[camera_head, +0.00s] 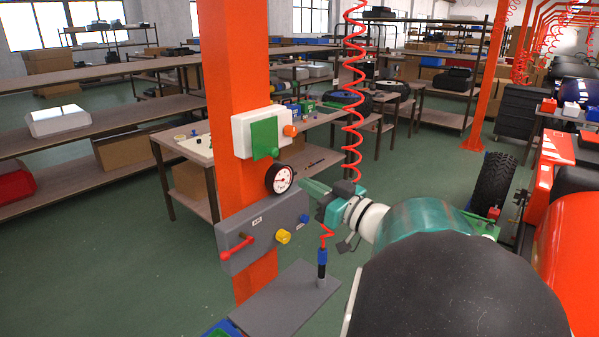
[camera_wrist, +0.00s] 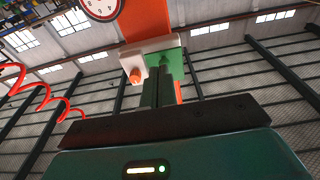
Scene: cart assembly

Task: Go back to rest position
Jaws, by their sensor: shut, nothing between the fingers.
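My gripper (camera_head: 306,188) is shut and empty. In the head view it is in front of the orange post, to the right of the round gauge (camera_head: 280,178) and above the grey control panel (camera_head: 265,232). My teal and white arm reaches to it from the lower right. In the wrist view the fingers of my gripper (camera_wrist: 158,88) are together and point toward a white box (camera_wrist: 152,55) with a green plate and an orange button. That white box (camera_head: 240,136) is on the post in the head view. I cannot tell from the frames whether the fingers touch anything.
The orange post (camera_head: 235,65) stands close by. A red coiled hose (camera_head: 353,95) hangs beside my gripper, and a blue and black tool (camera_head: 322,262) stands upright on a grey plate (camera_head: 275,305). An orange vehicle (camera_head: 570,235) is at right. Open green floor (camera_head: 140,270) lies at left.

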